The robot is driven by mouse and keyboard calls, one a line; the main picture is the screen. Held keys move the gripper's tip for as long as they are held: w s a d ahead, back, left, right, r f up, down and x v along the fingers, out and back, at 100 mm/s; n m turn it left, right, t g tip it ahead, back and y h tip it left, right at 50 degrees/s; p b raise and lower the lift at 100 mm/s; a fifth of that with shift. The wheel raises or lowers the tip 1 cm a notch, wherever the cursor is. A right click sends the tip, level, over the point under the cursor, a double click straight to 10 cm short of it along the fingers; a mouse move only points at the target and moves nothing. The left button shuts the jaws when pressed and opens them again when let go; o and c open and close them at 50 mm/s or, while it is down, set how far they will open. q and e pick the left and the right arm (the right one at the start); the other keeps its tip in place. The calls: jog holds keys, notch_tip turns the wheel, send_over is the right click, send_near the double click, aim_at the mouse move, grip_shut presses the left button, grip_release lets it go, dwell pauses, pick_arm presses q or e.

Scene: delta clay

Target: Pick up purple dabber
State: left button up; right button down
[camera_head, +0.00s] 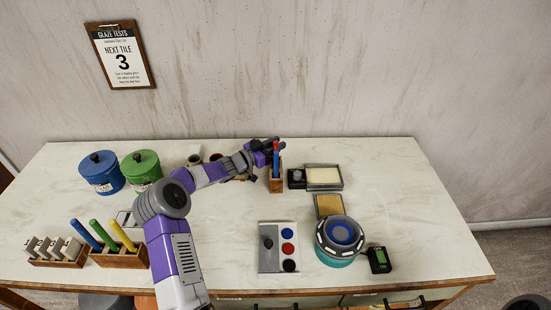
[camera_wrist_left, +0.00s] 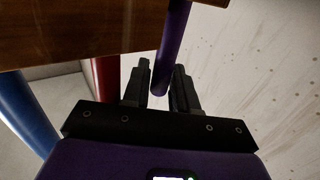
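The purple dabber (camera_wrist_left: 174,45) shows in the left wrist view as a purple stick beside the wooden holder (camera_wrist_left: 70,30). Its end lies between the two fingers of my left gripper (camera_wrist_left: 161,88), which are apart with gaps visible beside the stick. In the head view my left gripper (camera_head: 272,147) is at the top of the small wooden holder (camera_head: 275,184); I cannot pick out the purple dabber there. A red dabber (camera_wrist_left: 105,75) and a blue dabber (camera_wrist_left: 25,110) stand in the same holder, outside the fingers. My right gripper is not in view.
A dark block (camera_head: 296,179) and a pale pad (camera_head: 324,176) sit right of the holder. A round turntable (camera_head: 340,236) and a button panel (camera_head: 270,262) are nearer. Blue (camera_head: 101,173) and green (camera_head: 142,168) pots stand left. The table's right side is clear.

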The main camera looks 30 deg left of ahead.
pick_arm(q)
grip_shut()
notch_tip(320, 180, up, 10)
jog(key=shift+p, duration=1.25)
